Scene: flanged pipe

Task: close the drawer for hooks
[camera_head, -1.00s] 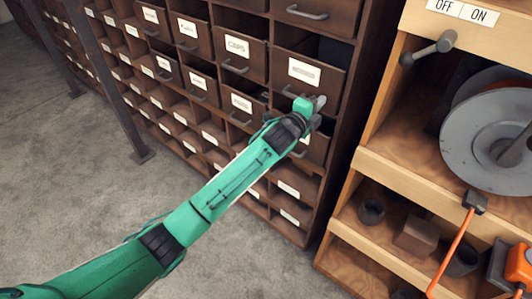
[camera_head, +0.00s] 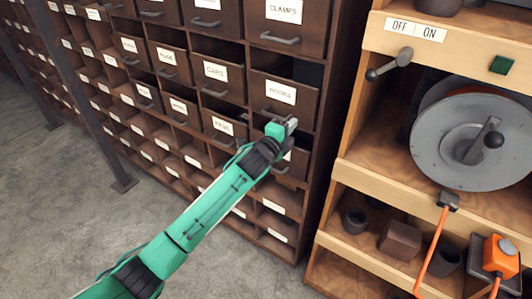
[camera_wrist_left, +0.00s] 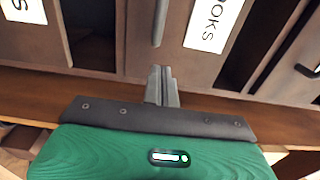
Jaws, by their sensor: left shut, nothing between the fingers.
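The hooks drawer (camera_head: 262,92) has a white label reading HOOKS. It stands out from the brown cabinet, with a dark gap above its front. My left gripper (camera_head: 292,123) is shut and empty at the lower part of this drawer's front. In the left wrist view, its closed fingers (camera_wrist_left: 161,82) point at the drawer front (camera_wrist_left: 185,65), just below the bar handle (camera_wrist_left: 160,20). I cannot tell whether the fingertips touch the front. The handle is partly cut off there. My right gripper is not in view.
The clamps drawer (camera_head: 305,32) is directly above, and the caps drawer (camera_head: 212,85) is to the left. A wooden shelf unit (camera_head: 350,178) with a grey reel (camera_head: 440,140) stands at the right. Grey floor (camera_head: 70,220) lies open at the left.

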